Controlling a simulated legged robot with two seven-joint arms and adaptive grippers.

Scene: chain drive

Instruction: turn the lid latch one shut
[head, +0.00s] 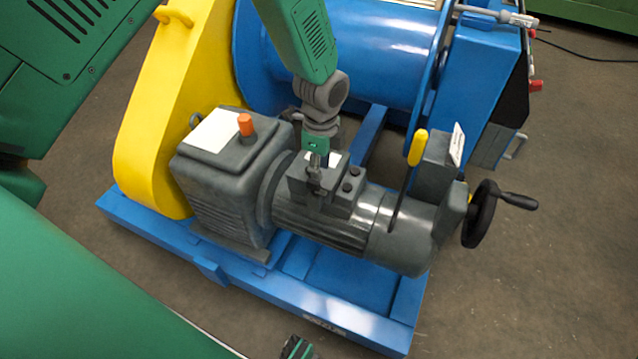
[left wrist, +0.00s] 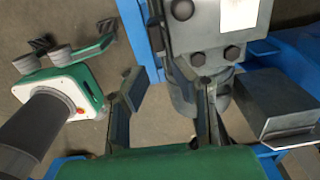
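The motor's terminal box (head: 325,185) sits on top of the dark grey motor. Its lid has a white label and round dark heads (head: 349,187) at its corners; I cannot tell which is latch one. In the left wrist view the lid (left wrist: 210,25) shows a label (left wrist: 238,15) and bolt-like heads (left wrist: 198,58). My left gripper (head: 316,172) is over the box, seen edge-on. In its wrist view the fingers (left wrist: 168,88) stand apart, the right one close to the box's edge. My right gripper (head: 298,348) shows at the bottom edge; its pads (left wrist: 72,40) are apart and empty.
A yellow chain guard (head: 165,115) and a grey gearbox (head: 225,165) stand left of the motor. A yellow-tipped lever (head: 417,148) and a black handwheel (head: 482,213) are to the right. A blue drum (head: 380,50) lies behind.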

